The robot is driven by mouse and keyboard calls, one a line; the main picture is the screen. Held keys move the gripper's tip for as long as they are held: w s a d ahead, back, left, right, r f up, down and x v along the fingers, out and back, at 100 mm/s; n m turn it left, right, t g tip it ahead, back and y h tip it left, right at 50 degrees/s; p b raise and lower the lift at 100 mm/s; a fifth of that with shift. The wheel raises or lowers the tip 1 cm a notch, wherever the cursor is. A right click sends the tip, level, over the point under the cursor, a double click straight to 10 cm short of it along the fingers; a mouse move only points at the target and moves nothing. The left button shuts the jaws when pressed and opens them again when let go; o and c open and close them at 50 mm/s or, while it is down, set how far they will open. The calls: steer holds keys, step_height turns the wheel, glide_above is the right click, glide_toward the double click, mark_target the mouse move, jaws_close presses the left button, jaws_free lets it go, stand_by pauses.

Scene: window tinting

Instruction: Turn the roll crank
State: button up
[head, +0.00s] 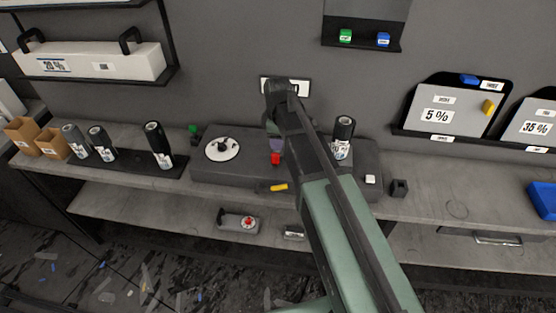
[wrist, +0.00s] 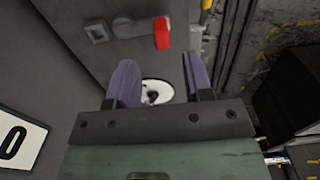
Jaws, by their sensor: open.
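A white disc with a dark crank-like piece on top (head: 222,147) sits at the left of the long grey machine housing (head: 205,178) on the bench. It also shows in the wrist view (wrist: 152,93), beyond and between my fingers, partly hidden by the gripper body. My gripper (wrist: 158,72) is open with two purple fingers apart and nothing between them. In the head view my arm hides most of it; a purple finger (head: 277,145) shows above the housing, right of the disc. A red lever or knob (head: 276,159) is just below that finger, also in the wrist view (wrist: 162,33).
Several dark rolls (head: 158,144) stand on a black mat at left, beside brown boxes (head: 22,133). A yellow handle (head: 278,188) is at the housing's front. A blue bin (head: 543,200) is far right.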

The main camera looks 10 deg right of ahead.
mark_target(278, 154)
step_height(278, 154, down, 10)
steer(key=b, duration=0.8)
steer(key=shift+r, duration=0.35)
jaws_close()
